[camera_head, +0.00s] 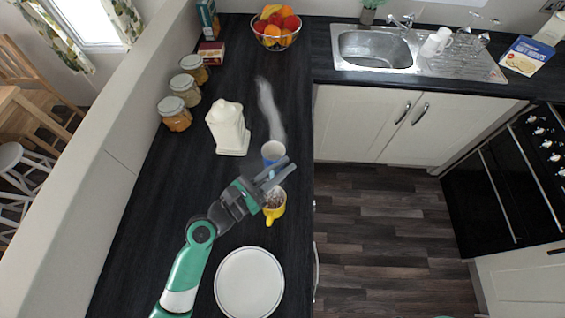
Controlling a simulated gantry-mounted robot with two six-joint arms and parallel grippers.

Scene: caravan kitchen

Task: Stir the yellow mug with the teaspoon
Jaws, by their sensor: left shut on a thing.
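The yellow mug (274,208) stands near the right edge of the dark worktop, with dark contents showing inside it. My left gripper (289,168) reaches in from the lower left, with its fingers above the far side of the mug. It is shut on the teaspoon, which is too small and too covered by the fingers to make out. I cannot tell whether the spoon is inside the mug. My right gripper is not in view.
A blue mug (272,151) stands just behind the yellow mug, close to my left gripper. A white plate (249,284) lies in front. The worktop drops off at right.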

